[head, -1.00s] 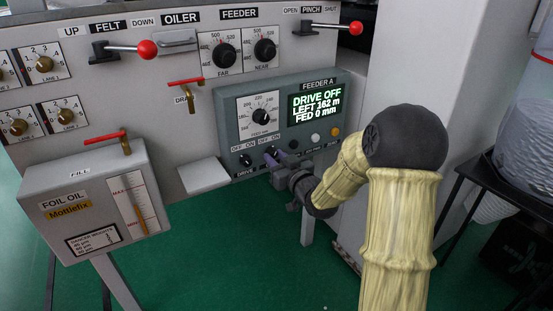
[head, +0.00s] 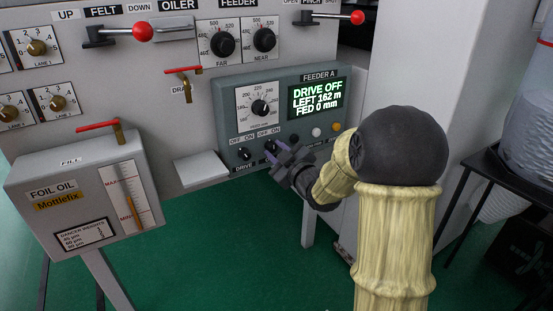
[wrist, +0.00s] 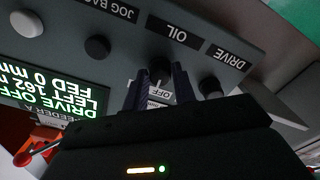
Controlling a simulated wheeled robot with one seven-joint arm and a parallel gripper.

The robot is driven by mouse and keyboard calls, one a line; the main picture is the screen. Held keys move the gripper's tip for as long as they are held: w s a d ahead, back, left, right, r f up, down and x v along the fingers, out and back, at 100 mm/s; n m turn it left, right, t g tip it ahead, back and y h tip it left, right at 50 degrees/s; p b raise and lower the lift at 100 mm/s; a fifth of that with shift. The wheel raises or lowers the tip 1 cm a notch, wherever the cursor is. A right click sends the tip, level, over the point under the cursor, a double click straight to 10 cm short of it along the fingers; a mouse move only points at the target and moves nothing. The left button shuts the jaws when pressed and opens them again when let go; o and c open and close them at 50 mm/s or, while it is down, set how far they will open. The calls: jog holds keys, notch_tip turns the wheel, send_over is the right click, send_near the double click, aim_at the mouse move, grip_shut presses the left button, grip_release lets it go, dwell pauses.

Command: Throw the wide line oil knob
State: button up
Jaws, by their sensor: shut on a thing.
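The oil knob (wrist: 160,67) is a small dark knob on the sloping grey feeder panel (head: 228,107). In the wrist view it is below the OIL label, with the panel seen upside down. My gripper (wrist: 160,80) has one finger on each side of it and is shut on it. In the head view my gripper (head: 277,154) reaches the panel's lower edge and mostly covers the knob. Which way the knob points cannot be told. The drive knob (wrist: 209,86) is close beside it, also visible in the head view (head: 244,153).
The green screen (head: 317,99) reads DRIVE OFF, LEFT 162 m, FED 0 mm. A black dial (head: 260,107) is above the knobs. Round buttons (head: 316,132) are to their right. The foil oil box (head: 85,195) and a pale shelf (head: 190,167) are left.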

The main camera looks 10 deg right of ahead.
jog(key=n+b, duration=0.3)
jog(key=n, duration=0.2)
jog(key=shift+a, duration=0.1)
dwell(0.3)
jog(key=o, duration=1)
jog(key=shift+p+v, duration=0.7)
jog(key=shift+v, duration=8.05)
jog(key=shift+r, duration=0.1)
